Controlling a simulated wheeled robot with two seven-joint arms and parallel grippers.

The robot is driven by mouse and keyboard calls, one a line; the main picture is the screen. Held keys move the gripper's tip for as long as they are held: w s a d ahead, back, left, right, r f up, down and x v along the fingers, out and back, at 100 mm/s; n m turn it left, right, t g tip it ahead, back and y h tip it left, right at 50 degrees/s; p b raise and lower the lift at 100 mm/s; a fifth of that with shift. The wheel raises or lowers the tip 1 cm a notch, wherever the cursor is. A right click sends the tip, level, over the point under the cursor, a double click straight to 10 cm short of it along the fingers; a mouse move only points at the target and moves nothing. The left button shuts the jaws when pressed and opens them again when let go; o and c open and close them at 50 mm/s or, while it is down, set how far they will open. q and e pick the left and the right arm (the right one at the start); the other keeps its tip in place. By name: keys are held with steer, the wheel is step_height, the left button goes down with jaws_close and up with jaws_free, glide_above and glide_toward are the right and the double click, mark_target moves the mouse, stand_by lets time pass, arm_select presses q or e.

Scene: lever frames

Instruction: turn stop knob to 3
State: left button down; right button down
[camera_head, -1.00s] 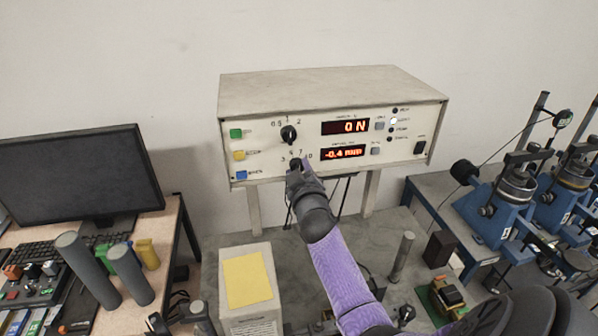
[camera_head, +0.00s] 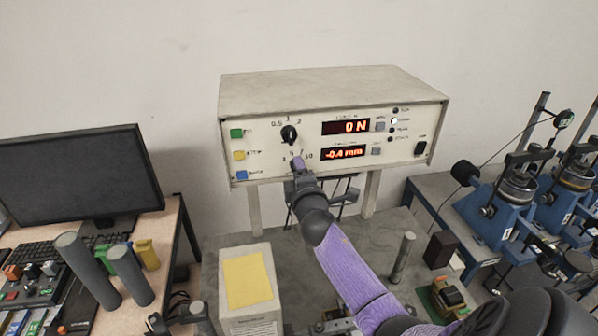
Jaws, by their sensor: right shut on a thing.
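A beige control box (camera_head: 320,95) stands against the wall with two red number displays on its front. A black knob (camera_head: 289,134) sits on its left half, with small numbers above it. A second row of small numbers, partly covered, is printed lower down, beside my right gripper (camera_head: 299,168). My right gripper reaches up from below to the lower front of the box and is shut on a small part there, taken to be the stop knob. The gripper hides most of that part, so its pointer setting cannot be read.
Green, yellow and blue buttons (camera_head: 239,155) line the box's left edge. A white box with a yellow label (camera_head: 246,282) stands below left. A monitor (camera_head: 78,178) is at the left; blue machines (camera_head: 507,205) stand at the right.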

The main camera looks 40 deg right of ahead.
steer(key=shift+n, duration=1.3)
steer(key=shift+f, duration=0.1)
steer(key=shift+c, duration=1.1)
jaws_free()
steer(key=v, duration=1)
steer(key=shift+d, duration=0.1)
